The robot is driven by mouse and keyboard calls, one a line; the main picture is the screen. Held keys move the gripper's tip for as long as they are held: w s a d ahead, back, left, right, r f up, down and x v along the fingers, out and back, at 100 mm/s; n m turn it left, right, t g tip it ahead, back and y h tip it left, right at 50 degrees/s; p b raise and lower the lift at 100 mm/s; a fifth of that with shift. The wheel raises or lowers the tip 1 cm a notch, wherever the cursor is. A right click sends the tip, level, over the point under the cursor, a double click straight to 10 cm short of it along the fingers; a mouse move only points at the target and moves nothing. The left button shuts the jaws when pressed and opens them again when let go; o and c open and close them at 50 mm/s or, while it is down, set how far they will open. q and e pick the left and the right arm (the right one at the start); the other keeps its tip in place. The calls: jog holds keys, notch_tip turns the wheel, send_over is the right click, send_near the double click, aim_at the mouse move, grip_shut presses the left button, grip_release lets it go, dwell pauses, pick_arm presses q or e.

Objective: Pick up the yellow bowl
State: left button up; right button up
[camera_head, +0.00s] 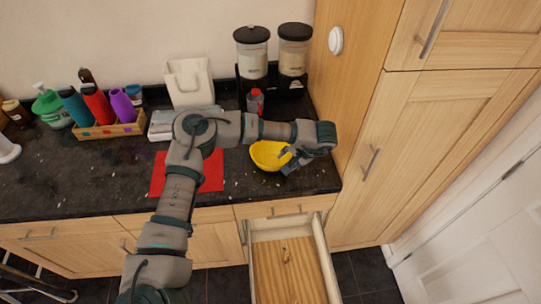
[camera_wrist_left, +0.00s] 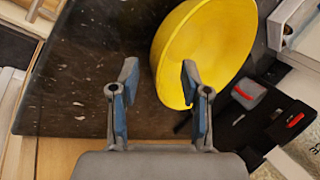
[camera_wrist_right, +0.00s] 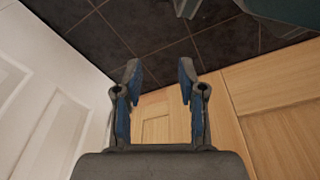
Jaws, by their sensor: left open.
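The yellow bowl (camera_head: 268,156) sits on the dark granite counter near its front right corner. My left gripper (camera_head: 289,159) is at the bowl's right side, with part of the bowl hidden behind it. In the left wrist view, the bowl (camera_wrist_left: 222,40) fills the upper right. The left gripper (camera_wrist_left: 159,75) is open there; its right finger overlaps the bowl and its left finger is outside the rim. I cannot tell whether they touch. My right gripper (camera_wrist_right: 157,75) shows only in its own wrist view, open and empty, away from the counter.
An open wooden drawer (camera_head: 318,250) juts out below the counter. Two lidded canisters (camera_head: 253,62) and a red-topped bottle (camera_head: 255,101) stand behind the bowl. A tall cabinet (camera_head: 350,140) bounds the right. A red mat (camera_head: 212,172) lies left; a bottle crate (camera_head: 110,129) stands farther left.

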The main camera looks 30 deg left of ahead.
pick_arm(q)
jog(key=x, duration=0.3)
jog(key=shift+d+f, duration=0.2)
jog(key=shift+d, duration=0.05)
jog(key=shift+a, duration=0.4)
grip_shut()
jog(key=shift+d, duration=0.2)
